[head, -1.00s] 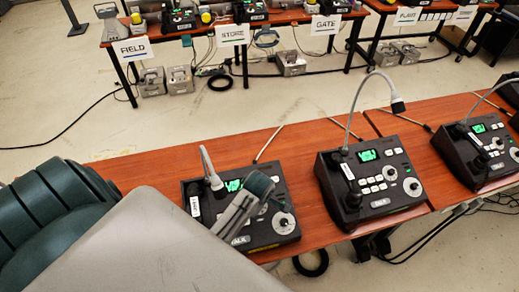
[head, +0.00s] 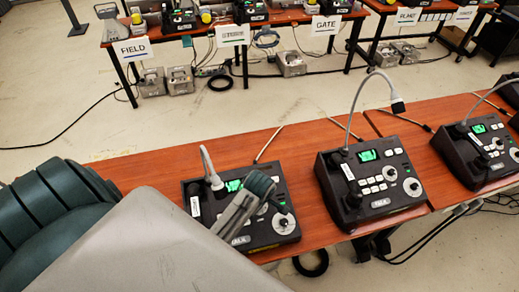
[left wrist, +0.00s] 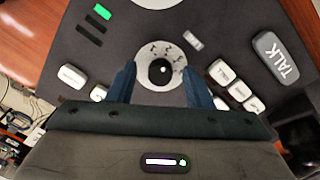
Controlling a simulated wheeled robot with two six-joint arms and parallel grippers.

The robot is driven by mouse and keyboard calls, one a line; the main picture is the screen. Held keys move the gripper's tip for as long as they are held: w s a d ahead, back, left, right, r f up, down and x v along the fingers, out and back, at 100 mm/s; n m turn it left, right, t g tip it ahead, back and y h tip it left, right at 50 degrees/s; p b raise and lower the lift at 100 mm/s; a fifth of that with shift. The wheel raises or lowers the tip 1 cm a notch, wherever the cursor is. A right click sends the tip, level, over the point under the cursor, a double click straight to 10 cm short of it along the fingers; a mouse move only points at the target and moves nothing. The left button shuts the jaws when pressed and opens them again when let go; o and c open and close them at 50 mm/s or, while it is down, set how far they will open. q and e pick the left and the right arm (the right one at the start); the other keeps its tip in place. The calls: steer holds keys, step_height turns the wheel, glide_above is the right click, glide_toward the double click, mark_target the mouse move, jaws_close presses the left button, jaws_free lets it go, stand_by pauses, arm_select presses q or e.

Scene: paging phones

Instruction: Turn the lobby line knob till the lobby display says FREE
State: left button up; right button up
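The nearest paging phone (head: 262,232) is a dark console on the wooden table, with a small green display (head: 234,186) whose text is too small to read. Its knob (left wrist: 161,71) is black with a white dot and sits on a pale round dial, which also shows in the head view (head: 284,224). My left gripper (head: 276,200) is over this console; in the left wrist view its two blue fingers (left wrist: 158,68) stand apart on either side of the knob, with gaps visible. I cannot tell their height above the panel. Which console is the lobby one is not readable.
Two similar consoles (head: 371,188) (head: 478,152) stand to the right, each with a gooseneck microphone. A gooseneck (head: 208,166) rises beside my gripper. A TALK key (left wrist: 275,55) and white buttons (left wrist: 230,80) lie near the fingers. Labelled tables stand across the floor.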

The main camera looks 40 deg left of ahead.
arm_select(q)
steer(key=b+v, duration=0.2)
steer(key=v, duration=0.8)
steer(key=shift+r+b, duration=0.35)
steer(key=shift+r, duration=0.05)
steer(key=shift+s, duration=0.1)
